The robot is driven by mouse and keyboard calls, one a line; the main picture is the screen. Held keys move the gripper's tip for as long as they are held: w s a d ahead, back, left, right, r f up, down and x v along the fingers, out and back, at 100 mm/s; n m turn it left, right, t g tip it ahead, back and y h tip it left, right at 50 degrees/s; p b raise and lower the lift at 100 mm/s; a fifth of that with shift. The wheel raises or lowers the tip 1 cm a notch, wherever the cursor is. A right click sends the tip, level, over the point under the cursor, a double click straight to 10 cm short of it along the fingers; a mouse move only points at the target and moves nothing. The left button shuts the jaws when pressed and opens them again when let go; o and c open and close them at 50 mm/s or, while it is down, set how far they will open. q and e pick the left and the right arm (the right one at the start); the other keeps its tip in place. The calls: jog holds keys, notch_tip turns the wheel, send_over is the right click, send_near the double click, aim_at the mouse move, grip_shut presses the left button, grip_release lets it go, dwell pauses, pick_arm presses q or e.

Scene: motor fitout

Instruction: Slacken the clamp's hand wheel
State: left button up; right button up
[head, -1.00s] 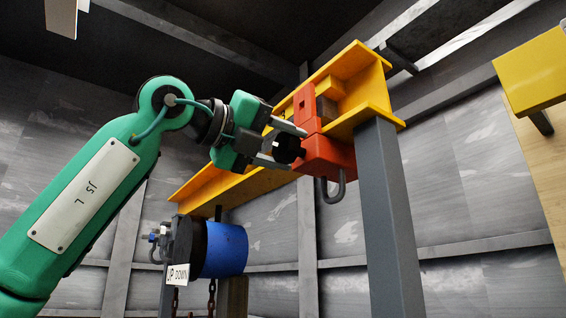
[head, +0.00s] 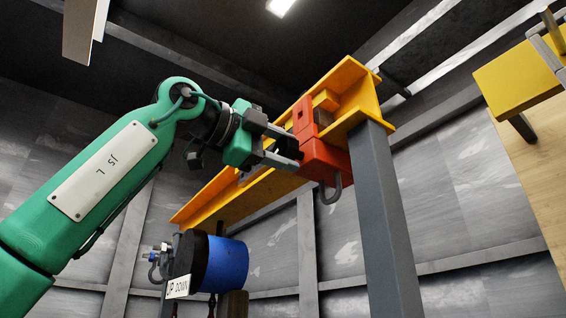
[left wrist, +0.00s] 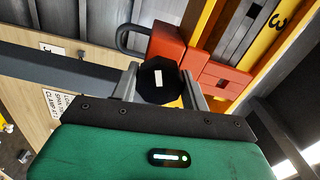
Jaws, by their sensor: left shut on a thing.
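The red-orange clamp (head: 322,160) sits on the end of the yellow beam (head: 235,197), with a grey hook-shaped shackle (head: 331,190) below it. The clamp also shows in the left wrist view (left wrist: 166,42). Its black, many-sided hand wheel (left wrist: 158,80) has a small white mark on its face. My left gripper (head: 288,150) reaches in from the left, its fingers level with the wheel. In the left wrist view its two fingers (left wrist: 160,88) lie on either side of the wheel and are shut on it. In the head view the wheel is mostly hidden between the fingers. My right gripper is out of view.
A grey post (head: 385,220) holds up the beam's near end. A blue and black hoist (head: 226,262) with an UP/DOWN label hangs below the beam. A yellow block (head: 518,85) stands at the upper right by a wooden panel (head: 540,165).

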pick_arm(q)
jog(key=n+b, duration=0.2)
jog(key=n, duration=0.2)
jog(key=shift+f, duration=0.1)
jog(key=shift+n+b, duration=0.3)
jog(key=shift+n, duration=0.6)
jog(key=shift+n+b, duration=0.3)
jog(key=shift+n, duration=0.6)
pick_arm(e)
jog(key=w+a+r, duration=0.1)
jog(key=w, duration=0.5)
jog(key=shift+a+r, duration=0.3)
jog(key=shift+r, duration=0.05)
pick_arm(q)
jog(key=o, duration=1)
